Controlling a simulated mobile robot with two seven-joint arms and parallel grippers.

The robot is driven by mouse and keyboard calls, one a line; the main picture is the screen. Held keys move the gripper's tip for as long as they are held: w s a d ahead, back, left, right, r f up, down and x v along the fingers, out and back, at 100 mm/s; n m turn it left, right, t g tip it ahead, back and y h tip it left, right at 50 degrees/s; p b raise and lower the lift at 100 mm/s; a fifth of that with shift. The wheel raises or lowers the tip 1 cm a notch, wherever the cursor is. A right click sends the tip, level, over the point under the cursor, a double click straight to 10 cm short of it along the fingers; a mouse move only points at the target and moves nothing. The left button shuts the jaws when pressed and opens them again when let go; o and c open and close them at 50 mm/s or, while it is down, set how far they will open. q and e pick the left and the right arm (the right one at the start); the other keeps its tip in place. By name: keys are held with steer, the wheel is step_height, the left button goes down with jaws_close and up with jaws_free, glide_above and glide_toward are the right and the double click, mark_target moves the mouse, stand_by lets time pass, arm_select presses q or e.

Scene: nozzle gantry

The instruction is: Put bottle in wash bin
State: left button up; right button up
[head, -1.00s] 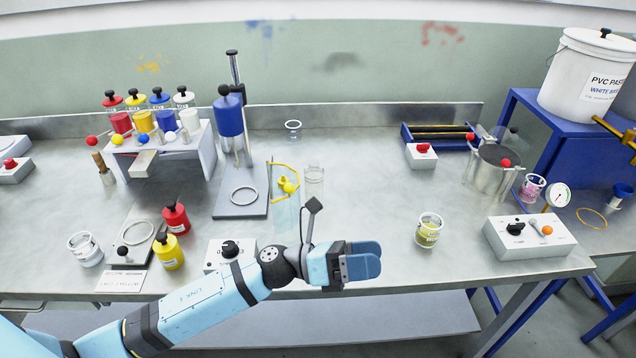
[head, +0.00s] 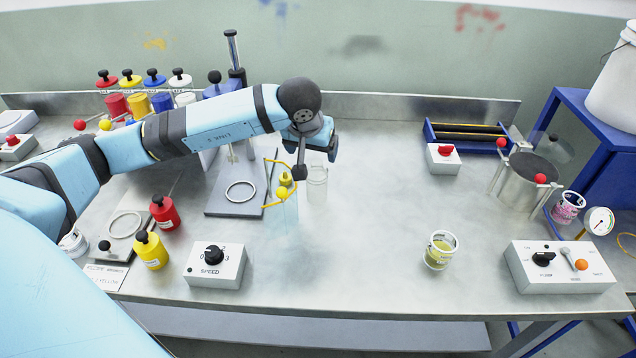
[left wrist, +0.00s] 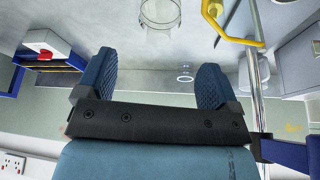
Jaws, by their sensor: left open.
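A red bottle (head: 165,213) and a yellow bottle (head: 151,251), both with black knobs, stand on the left of the bench. More red (head: 116,105), yellow, blue and white bottles stand in the rack at the back left, partly behind my arm. I cannot tell which thing is the wash bin. My left gripper (head: 331,150) is over the middle of the bench, near a clear cylinder (head: 317,185) and away from the front bottles. In the left wrist view its blue fingers (left wrist: 155,78) are apart with nothing between them; the clear cylinder (left wrist: 160,12) is beyond them. My right gripper is out of view.
A yellow wire frame (head: 283,192) stands beside the clear cylinder. A speed box (head: 215,264) is at the front; a yellow-filled cup (head: 441,250), control box (head: 560,267) and metal pot (head: 526,182) are to the right.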

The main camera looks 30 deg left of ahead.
mark_target(318, 167)
arm_select(q)
steer(key=x, duration=0.9)
steer(key=shift+d+f+p, duration=0.1)
steer(key=shift+p, duration=0.2)
steer(key=c, duration=1.2)
